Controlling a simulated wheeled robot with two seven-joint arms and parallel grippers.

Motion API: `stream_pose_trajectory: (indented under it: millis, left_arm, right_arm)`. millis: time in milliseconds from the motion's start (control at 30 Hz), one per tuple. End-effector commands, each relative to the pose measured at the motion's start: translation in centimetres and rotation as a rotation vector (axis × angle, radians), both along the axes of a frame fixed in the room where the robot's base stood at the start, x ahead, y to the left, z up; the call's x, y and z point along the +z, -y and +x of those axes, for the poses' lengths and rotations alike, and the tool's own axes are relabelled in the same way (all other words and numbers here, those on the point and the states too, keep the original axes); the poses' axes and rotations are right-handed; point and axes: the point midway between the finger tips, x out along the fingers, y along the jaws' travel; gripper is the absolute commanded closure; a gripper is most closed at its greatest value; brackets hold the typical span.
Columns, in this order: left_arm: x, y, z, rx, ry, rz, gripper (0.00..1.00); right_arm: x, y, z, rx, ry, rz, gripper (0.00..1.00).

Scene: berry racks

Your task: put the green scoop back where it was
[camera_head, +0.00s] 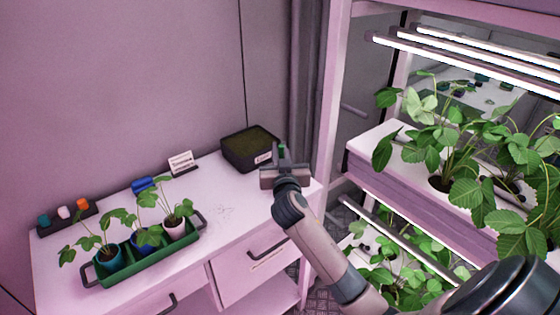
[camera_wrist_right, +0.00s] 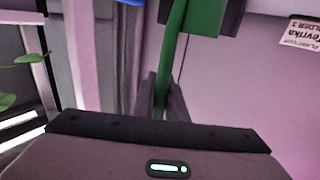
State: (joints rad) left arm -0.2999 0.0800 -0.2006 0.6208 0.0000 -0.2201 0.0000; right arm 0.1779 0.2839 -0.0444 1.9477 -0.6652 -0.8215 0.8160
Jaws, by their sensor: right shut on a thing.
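My right gripper (camera_head: 282,158) is over the right end of the white bench, beside a dark soil box (camera_head: 228,152). It is shut on the green scoop (camera_head: 282,149); only a small green part shows above the jaws in the head view. In the right wrist view, a long green strip of the scoop (camera_wrist_right: 172,60) rises between the two dark fingers (camera_wrist_right: 162,102), with a wider green part at the top edge. The scoop's far end is cut off there. My left gripper is not in view.
A green tray (camera_head: 150,262) with three potted plants stands at the bench's front left. Behind are a dark holder (camera_head: 50,228) with small coloured items, a blue object (camera_head: 143,184) and a sign (camera_head: 181,162). Plant racks (camera_head: 400,190) stand right. The bench middle (camera_head: 228,212) is mostly clear.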

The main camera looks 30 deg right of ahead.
Motion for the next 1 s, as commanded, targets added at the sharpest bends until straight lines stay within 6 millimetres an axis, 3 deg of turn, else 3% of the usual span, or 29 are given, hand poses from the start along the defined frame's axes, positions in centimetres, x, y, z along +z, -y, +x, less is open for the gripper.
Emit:
stream_pose_trajectory:
  millis: [367,800,833,867,900,1000]
  left_arm:
    - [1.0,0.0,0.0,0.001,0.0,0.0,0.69]
    - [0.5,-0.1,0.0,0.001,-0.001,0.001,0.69]
    - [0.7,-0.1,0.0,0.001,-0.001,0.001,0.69]
    - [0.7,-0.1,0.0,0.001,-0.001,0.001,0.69]
    - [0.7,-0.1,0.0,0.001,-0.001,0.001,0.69]
    - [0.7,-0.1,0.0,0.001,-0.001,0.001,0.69]
  right_arm:
    - [-3.7,0.0,0.0,0.0,-0.003,-0.002,1.0]
    - [-4.3,0.0,0.0,0.001,-0.001,0.0,1.0]
    - [-4.2,0.0,0.0,0.001,-0.001,0.0,0.81]
    - [-4.2,0.0,0.0,0.001,-0.001,0.0,0.74]
    - [-4.2,0.0,0.0,0.001,-0.001,0.0,0.7]
    - [-4.1,0.0,0.0,0.001,-0.001,0.0,0.7]
